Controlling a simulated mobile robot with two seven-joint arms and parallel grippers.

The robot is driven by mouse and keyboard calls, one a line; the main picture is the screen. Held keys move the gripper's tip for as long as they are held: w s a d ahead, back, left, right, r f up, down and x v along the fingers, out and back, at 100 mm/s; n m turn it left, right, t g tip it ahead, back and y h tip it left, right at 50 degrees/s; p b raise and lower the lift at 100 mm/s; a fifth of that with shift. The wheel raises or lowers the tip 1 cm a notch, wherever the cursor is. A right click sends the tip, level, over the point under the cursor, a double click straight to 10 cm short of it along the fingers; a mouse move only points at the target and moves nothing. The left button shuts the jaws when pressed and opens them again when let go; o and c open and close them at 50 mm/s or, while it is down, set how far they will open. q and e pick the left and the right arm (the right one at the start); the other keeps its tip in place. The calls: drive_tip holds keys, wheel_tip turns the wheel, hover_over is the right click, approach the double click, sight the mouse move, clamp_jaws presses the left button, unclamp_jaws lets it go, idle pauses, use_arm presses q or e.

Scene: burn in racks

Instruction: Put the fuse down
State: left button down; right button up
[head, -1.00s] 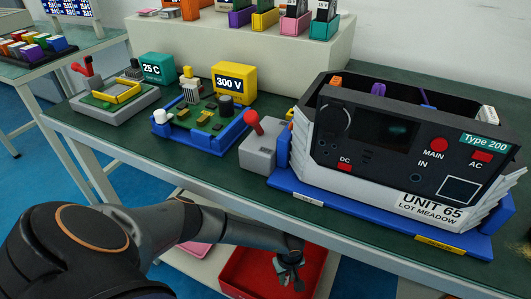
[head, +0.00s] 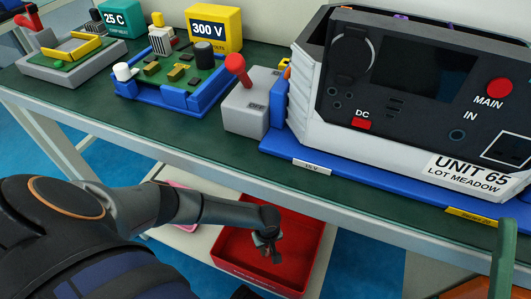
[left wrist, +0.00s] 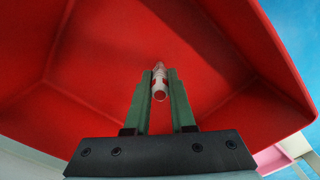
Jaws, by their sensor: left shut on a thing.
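The fuse (left wrist: 160,84) shows in the left wrist view as a small clear and red-white cylinder between the two fingers. My left gripper (left wrist: 160,98) is shut on it. The fuse points away from the camera toward the red bin (left wrist: 215,45), whose walls and floor fill most of that view. In the head view my left gripper (head: 268,256) is at the red bin (head: 308,262) on the lower shelf, over its opening. The fuse is too small to make out there. I cannot tell whether it touches the bin floor. My right gripper is not in view.
Above the bin is a green-topped bench (head: 190,135) with a grey overhanging front edge. On it stand Unit 65 (head: 400,100), a grey box with a red lever (head: 250,105) and a blue-framed board (head: 175,85). A pink tray (head: 185,205) lies left of the bin.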

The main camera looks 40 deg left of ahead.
use_arm(q)
drive_tip(key=shift+w+f, duration=0.1)
drive_tip(key=shift+f, duration=0.15)
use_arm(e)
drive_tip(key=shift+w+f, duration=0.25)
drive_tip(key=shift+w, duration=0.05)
use_arm(q)
drive_tip(key=shift+r, duration=0.15)
drive_tip(key=shift+f, duration=0.25)
drive_tip(key=c, duration=0.8)
unclamp_jaws()
drive_tip(key=shift+r, duration=0.1)
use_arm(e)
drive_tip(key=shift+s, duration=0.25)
use_arm(q)
drive_tip(key=shift+o, duration=0.2)
wheel_tip(320, 180, up, 7)
drive_tip(key=p, duration=0.4)
drive_tip(key=shift+r, duration=0.4)
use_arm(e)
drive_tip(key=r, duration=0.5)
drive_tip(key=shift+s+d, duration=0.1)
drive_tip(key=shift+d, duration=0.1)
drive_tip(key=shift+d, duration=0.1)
